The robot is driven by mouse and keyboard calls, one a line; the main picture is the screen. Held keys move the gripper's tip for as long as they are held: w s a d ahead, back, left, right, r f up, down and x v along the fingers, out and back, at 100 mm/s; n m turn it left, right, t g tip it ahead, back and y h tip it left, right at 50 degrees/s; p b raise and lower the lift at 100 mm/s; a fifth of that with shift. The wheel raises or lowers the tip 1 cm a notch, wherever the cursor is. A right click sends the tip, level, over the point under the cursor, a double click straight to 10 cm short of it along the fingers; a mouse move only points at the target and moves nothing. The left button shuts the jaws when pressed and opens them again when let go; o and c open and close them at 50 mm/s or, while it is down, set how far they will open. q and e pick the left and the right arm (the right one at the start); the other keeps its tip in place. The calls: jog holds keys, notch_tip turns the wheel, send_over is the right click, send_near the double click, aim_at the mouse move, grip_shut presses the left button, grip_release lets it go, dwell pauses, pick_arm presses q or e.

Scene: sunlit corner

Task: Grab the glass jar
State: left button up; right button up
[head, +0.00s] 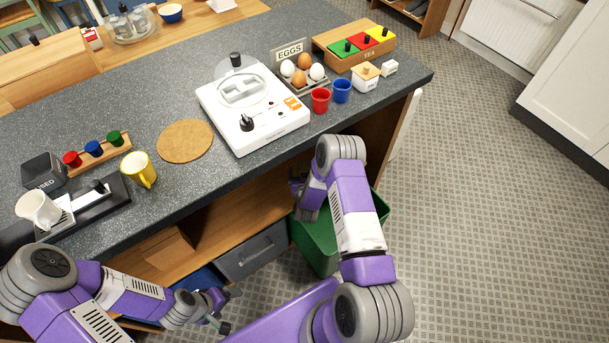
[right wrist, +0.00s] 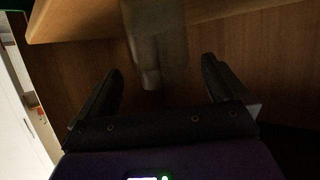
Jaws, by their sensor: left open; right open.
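A greyish, dim, upright rounded form (right wrist: 155,45) shows in the right wrist view, ahead of and between my right gripper's fingers; it may be the glass jar, but the dark picture does not let me tell. My right gripper (right wrist: 165,85) is open, with nothing seen clasped between its fingers. In the head view, my right gripper (head: 304,198) is low beside the counter's front, partly hidden by its own arm. My left gripper (head: 221,312) is open and empty, low in front of the drawers. No glass jar is clearly seen on the near counter.
The dark counter (head: 225,185) holds a white appliance (head: 255,110), an egg holder (head: 305,78), a yellow mug (head: 139,169) and red and blue cups. A green bin (head: 318,245) stands below my right arm. A wooden board edge (right wrist: 80,20) is close in the right wrist view.

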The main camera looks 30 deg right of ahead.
aim_at(304, 167)
jog(key=b+x, duration=0.1)
jog(key=x, duration=0.2)
jog(key=shift+w+f, duration=0.15)
jog(key=shift+w, duration=0.1)
jog(key=c, duration=1.2)
